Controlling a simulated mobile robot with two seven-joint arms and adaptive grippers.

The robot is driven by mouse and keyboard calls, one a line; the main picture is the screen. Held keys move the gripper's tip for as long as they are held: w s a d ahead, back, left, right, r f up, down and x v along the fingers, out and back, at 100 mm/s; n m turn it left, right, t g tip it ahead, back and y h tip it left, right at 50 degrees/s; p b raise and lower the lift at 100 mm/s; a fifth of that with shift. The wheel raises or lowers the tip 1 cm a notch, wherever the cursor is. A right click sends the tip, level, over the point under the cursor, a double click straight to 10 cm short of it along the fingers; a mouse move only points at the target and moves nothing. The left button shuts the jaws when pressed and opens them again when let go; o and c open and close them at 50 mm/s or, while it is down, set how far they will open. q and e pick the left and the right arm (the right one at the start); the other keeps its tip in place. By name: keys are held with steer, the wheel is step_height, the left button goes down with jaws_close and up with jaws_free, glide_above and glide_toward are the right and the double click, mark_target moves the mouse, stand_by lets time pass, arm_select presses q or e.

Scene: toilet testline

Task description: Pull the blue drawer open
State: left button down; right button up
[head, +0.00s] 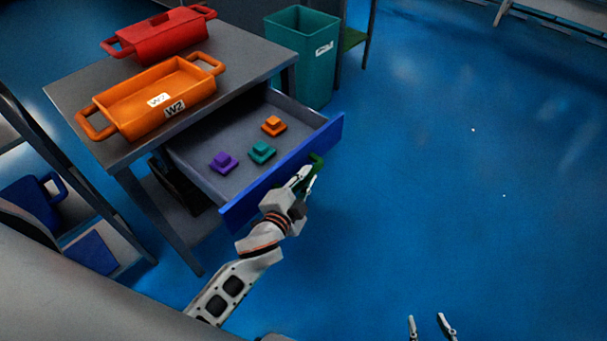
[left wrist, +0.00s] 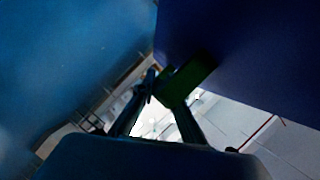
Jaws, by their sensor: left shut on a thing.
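The blue drawer (head: 282,172) stands pulled out from under the grey table, and its grey inside shows. A purple piece (head: 223,162), a teal piece (head: 262,152) and an orange piece (head: 273,126) lie in it. My left gripper (head: 310,178) is at the outer face of the drawer front, shut on the green handle (head: 317,165). The left wrist view shows the dark green handle (left wrist: 187,80) between the fingers, beside the dark blue drawer front (left wrist: 245,50). My right gripper (head: 432,328) shows only its fingertips at the bottom edge, apart and empty over the floor.
An orange tray (head: 150,97) and a red tray (head: 160,36) stand on the grey table (head: 245,50). A teal bin (head: 305,60) stands behind the drawer's far end. A rack with blue containers (head: 30,200) is at the left. The blue floor (head: 450,170) to the right is clear.

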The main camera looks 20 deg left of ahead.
arm_select(q)
steer(key=c, duration=2)
jaws_free()
steer(key=shift+c, duration=0.2)
steer(key=v, duration=1.2)
